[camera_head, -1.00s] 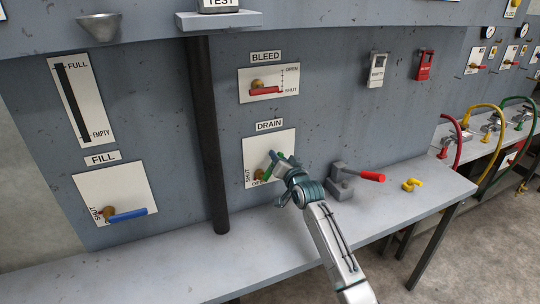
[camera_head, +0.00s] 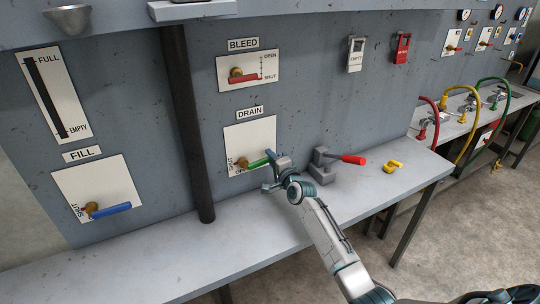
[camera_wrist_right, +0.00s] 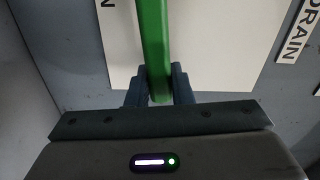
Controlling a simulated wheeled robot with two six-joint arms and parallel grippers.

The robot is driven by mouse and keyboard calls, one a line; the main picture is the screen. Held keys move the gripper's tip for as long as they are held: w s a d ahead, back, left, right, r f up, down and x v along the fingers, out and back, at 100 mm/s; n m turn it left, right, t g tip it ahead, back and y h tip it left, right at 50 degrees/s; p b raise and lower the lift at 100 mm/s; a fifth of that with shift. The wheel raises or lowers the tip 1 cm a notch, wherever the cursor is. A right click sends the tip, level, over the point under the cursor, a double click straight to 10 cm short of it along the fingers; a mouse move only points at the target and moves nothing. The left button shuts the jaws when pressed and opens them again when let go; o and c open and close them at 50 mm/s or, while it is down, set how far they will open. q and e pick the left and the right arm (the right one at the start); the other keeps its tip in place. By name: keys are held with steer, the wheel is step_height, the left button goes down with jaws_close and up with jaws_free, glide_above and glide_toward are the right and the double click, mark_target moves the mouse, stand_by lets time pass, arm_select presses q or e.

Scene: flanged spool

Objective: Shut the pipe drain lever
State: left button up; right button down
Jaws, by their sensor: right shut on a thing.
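The green drain lever (camera_head: 257,162) sits on a white plate (camera_head: 250,138) under the DRAIN label. It runs from a brass pivot (camera_head: 241,164) to the right, tilted slightly upward. The SHUT and OPEN markings near the pivot are partly hidden. My right gripper (camera_head: 273,161) is shut on the lever's free end. In the right wrist view the green lever (camera_wrist_right: 154,40) passes between the two fingers (camera_wrist_right: 158,88). My left gripper is not in view.
The bleed lever (camera_head: 246,78) is above and the blue fill lever (camera_head: 110,210) is at left. A dark pipe (camera_head: 188,130) stands left of the drain plate. A grey block with a red handle (camera_head: 352,159) and a yellow piece (camera_head: 392,166) are on the bench (camera_head: 130,262).

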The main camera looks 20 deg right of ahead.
steer(key=shift+f+m, duration=0.6)
steer(key=shift+m, duration=0.1)
steer(key=c, duration=1.3)
jaws_free()
steer(key=shift+s+d+p, duration=0.15)
steer(key=shift+s+p, duration=1.7)
steer(key=shift+s, duration=3.55)
